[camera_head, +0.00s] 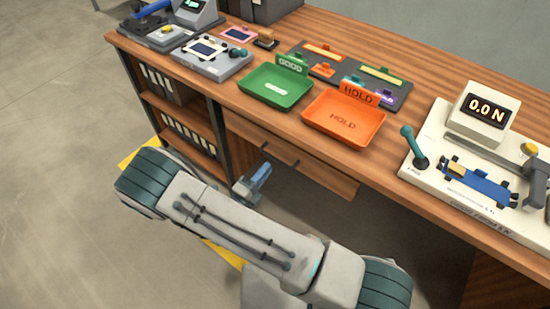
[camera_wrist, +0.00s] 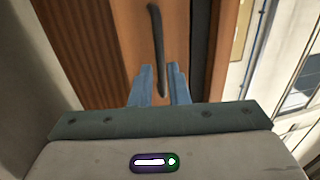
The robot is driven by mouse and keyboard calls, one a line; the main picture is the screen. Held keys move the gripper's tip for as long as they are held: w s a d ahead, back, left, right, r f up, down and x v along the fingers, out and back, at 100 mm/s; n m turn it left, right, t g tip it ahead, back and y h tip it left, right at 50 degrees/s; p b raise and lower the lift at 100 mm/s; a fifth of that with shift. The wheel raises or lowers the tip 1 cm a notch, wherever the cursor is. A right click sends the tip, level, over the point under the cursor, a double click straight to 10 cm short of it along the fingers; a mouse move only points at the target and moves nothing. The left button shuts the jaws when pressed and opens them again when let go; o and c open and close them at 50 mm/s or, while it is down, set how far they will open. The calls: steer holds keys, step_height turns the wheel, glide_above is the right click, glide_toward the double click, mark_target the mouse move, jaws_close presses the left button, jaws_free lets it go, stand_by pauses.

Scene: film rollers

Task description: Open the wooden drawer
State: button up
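The wooden drawer (camera_head: 325,174) sits under the desk top, and its front also fills much of the wrist view (camera_wrist: 105,45). It looks shut or nearly so; I cannot tell exactly. Its dark bar handle (camera_head: 280,153) runs up and down in the wrist view (camera_wrist: 156,40). My gripper (camera_head: 266,168) is at the drawer front beside the handle. In the wrist view its two blue fingers (camera_wrist: 162,72) are apart, with the handle's lower end between them. A gap shows beside the handle, so it does not look clamped.
The desk top holds a green tray (camera_head: 275,88), an orange HOLD tray (camera_head: 345,120) and a force gauge (camera_head: 487,103). Shelves with binders (camera_head: 185,137) stand left of the drawer. My arm spans the floor space in front of the desk.

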mark_target(275, 158)
steer(key=x, duration=0.5)
steer(key=shift+w+d, duration=0.25)
jaws_close()
